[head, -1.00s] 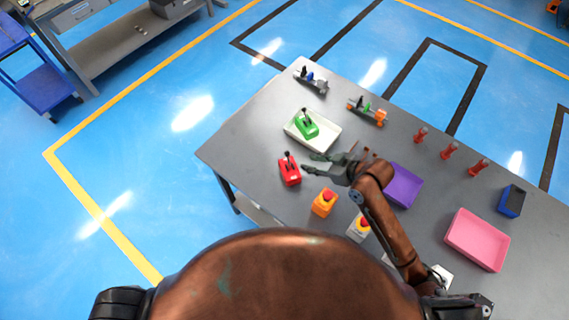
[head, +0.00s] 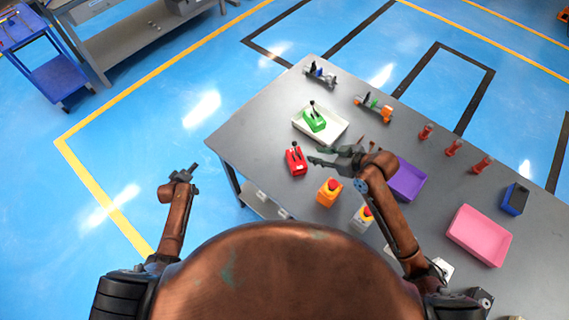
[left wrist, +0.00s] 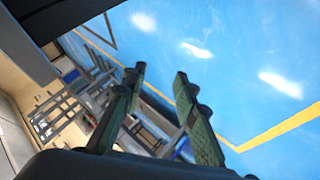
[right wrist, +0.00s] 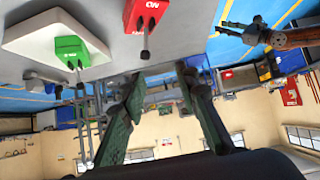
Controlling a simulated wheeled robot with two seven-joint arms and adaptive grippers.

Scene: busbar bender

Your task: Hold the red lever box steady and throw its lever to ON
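The red lever box (head: 296,162) stands on the grey table near its left edge, with its black lever (head: 294,149) sticking up. In the right wrist view the red box (right wrist: 148,14) is at the top, with its lever (right wrist: 145,45) pointing down in the picture. My right gripper (head: 316,156) is just right of the red box, apart from it; its fingers are spread and empty in the right wrist view (right wrist: 158,82). My left gripper (head: 184,173) is off the table to the left, over the floor. Its fingers are apart and empty in the left wrist view (left wrist: 160,75).
A green lever box (head: 315,122) sits in a white tray (head: 337,137) behind the red box. An orange button box (head: 329,193) is in front, and a purple tray (head: 409,181) lies right of my right gripper. The table's left edge (head: 222,163) is close to the red box.

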